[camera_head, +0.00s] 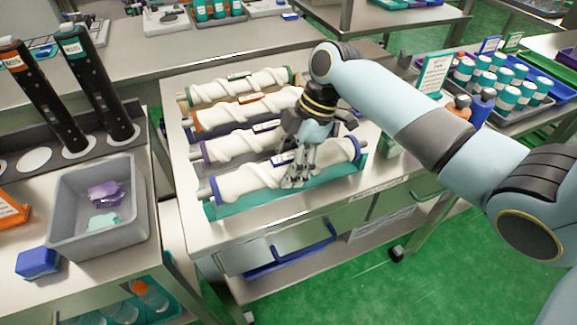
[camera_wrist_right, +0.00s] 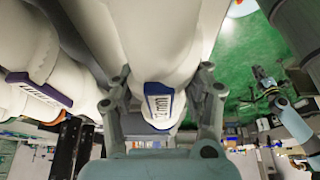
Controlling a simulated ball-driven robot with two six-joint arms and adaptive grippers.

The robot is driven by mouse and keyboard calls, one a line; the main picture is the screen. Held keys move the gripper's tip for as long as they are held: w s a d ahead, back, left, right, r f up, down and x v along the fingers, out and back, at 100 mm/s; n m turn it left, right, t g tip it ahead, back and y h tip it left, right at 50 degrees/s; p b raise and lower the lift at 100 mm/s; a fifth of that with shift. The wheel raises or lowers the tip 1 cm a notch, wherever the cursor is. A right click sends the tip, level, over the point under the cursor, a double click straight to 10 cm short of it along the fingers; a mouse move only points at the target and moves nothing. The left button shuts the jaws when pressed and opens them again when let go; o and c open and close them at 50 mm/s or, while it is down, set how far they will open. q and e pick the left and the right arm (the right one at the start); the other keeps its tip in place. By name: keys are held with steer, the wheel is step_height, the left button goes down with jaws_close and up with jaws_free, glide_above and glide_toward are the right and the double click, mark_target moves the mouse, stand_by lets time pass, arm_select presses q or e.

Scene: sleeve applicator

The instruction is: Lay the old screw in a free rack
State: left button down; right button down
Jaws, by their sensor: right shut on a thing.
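Four white spiral screws lie side by side on a steel table. The front screw (camera_head: 247,182) has blue end collars and is over a teal rack (camera_head: 240,205); I cannot tell whether it touches the rack. My right gripper (camera_head: 298,178) is shut on it near the middle. In the right wrist view my right gripper's fingers (camera_wrist_right: 165,100) stand on both sides of the screw (camera_wrist_right: 160,45), by its tag (camera_wrist_right: 159,103). Behind lie a purple-ended screw (camera_head: 228,147), an orange-ended one (camera_head: 225,115) and a green-ended one (camera_head: 225,90). My left gripper (camera_wrist_right: 266,88) appears small in the wrist view.
A grey bin (camera_head: 70,238) with purple and teal pieces stands on the left bench beside two black cylinders (camera_head: 97,85). White jars (camera_head: 485,65) in trays and a sign (camera_head: 434,73) are at the right. Green floor lies in front of the steel table.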

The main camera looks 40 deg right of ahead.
steer(key=shift+f, duration=0.6)
steer(key=c, duration=0.6)
jaws_free()
steer(key=shift+f, duration=0.1)
steer(key=shift+o, duration=0.2)
steer(key=b+v, duration=0.1)
steer(key=v, duration=1.1)
steer(key=shift+d, duration=0.1)
